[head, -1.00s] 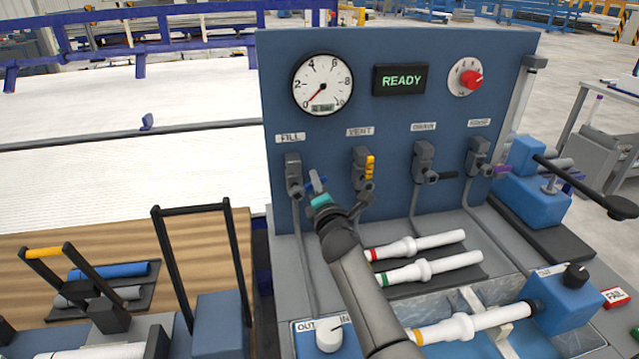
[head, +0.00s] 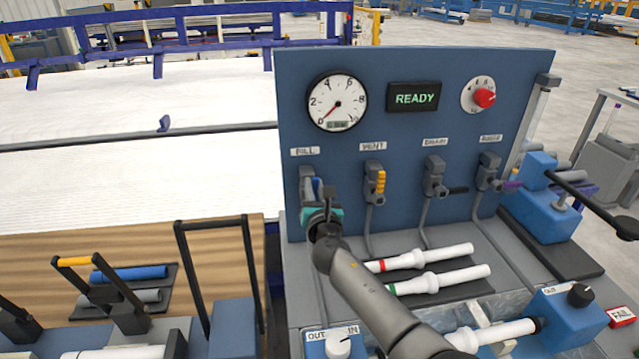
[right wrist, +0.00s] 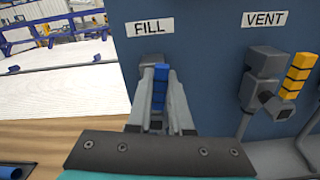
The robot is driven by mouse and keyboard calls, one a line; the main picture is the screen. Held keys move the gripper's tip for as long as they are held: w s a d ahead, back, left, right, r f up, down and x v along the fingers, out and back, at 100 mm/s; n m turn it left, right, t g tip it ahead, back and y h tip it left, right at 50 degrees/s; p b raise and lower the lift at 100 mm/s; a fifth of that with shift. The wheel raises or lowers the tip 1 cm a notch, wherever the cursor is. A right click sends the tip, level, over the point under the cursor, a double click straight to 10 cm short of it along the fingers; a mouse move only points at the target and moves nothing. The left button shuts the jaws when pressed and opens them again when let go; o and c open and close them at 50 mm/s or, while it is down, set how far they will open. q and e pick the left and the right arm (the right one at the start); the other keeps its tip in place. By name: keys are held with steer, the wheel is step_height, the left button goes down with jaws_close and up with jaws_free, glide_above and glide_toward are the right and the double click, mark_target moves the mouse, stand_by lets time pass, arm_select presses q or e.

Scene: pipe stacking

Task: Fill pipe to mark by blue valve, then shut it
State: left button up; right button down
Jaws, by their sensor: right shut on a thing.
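The blue valve handle (head: 318,187) is under the FILL label on the blue panel (head: 420,120). It points upright along the panel, and it also shows in the right wrist view (right wrist: 160,85). My right gripper (head: 322,198) is shut on this handle, one finger on each side of it. The gauge (head: 337,101) needle points low, near 0. The display (head: 414,97) reads READY. No fill mark can be made out. My left gripper is out of view.
White pipes with red (head: 425,255) and green (head: 440,280) bands lie below.

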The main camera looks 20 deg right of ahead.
steer(key=shift+w+a+n+p, duration=0.15)
steer(key=shift+a+n+p, duration=0.35)
steer(key=shift+n, duration=0.5)
steer(key=c, duration=0.8)
jaws_free()
steer(key=p+v, duration=0.2)
steer(key=v, duration=1.3)
steer(key=shift+a, duration=0.1)
